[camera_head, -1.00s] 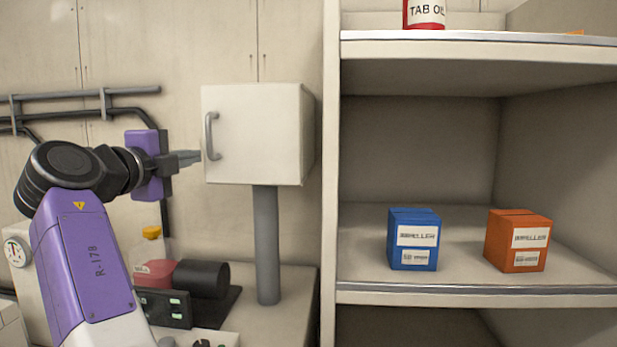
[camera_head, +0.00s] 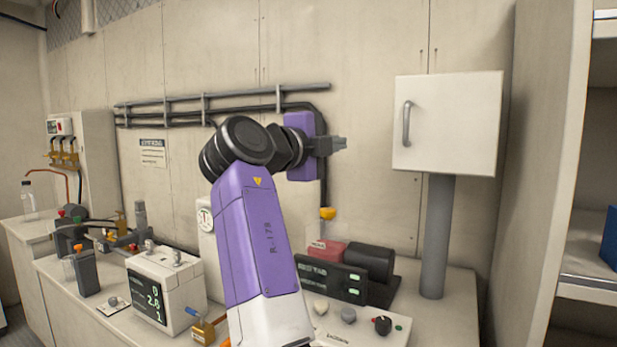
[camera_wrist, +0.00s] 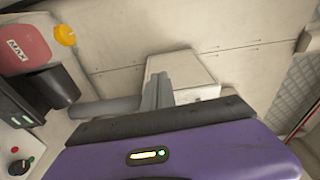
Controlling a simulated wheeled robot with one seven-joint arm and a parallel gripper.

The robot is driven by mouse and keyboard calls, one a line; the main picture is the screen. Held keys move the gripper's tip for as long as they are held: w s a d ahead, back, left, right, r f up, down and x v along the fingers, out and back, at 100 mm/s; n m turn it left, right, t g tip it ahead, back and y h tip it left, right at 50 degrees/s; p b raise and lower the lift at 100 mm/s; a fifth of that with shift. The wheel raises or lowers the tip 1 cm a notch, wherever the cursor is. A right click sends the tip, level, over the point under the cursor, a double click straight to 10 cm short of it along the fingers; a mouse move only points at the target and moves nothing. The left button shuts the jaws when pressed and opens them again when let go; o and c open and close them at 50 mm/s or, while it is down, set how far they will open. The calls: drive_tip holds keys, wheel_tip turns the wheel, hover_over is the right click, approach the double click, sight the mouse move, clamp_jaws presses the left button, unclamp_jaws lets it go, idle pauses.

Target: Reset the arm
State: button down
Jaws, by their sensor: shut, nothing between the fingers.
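My arm is purple and black and stands raised over the workbench in the head view. My gripper (camera_head: 340,144) points to the right, level, with its grey fingers together and nothing between them. It is apart from the white wall cabinet (camera_head: 447,125), which is to its right and has its door shut. In the wrist view my gripper (camera_wrist: 157,82) shows its fingers closed together, with the cabinet (camera_wrist: 188,70) beyond them.
Below the arm, the bench (camera_head: 445,315) holds a red container (camera_head: 326,254), a black cylinder (camera_head: 370,262) and a meter box (camera_head: 165,290). A grey post (camera_head: 437,235) stands under the cabinet. Pipes (camera_head: 240,97) run along the wall. Shelving (camera_head: 590,287) with a blue box (camera_head: 610,238) is at right.

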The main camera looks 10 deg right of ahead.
drive_tip(key=w+a+r+n+t+y, duration=0.2)
drive_tip(key=a+r+n+t, duration=0.2)
drive_tip(key=n, duration=0.3)
drive_tip(key=a+f+n+t+y, duration=0.4)
drive_tip(key=f+n+y, duration=0.1)
drive_tip(key=f+n, duration=0.3)
drive_tip(key=s+d+f+n+y+p, duration=0.1)
drive_tip(key=s+f+n+y, duration=0.45)
drive_tip(key=f, duration=0.75)
drive_tip(key=s+d+f+n+y, duration=0.1)
drive_tip(key=s+f+n+y, duration=0.2)
drive_tip(key=s+f+n, duration=0.55)
drive_tip(key=s+d+f+m+g+h, duration=0.1)
drive_tip(key=s+f, duration=0.6)
drive_tip(key=s, duration=0.8)
drive_tip(key=s+d+f+g+p, duration=0.1)
drive_tip(key=s+d+f+g, duration=0.2)
drive_tip(key=s, duration=1.3)
drive_tip(key=s+d+f+m+g+h, duration=0.1)
drive_tip(key=s+d+f, duration=0.6)
drive_tip(key=s, duration=0.8)
wheel_tip(320, 180, down, 4)
drive_tip(key=shift+s+d+r+m+g+h+p, duration=0.15)
drive_tip(key=shift+s+d+m+g+h+p, duration=0.15)
drive_tip(key=shift+s+g+h+p, duration=0.15)
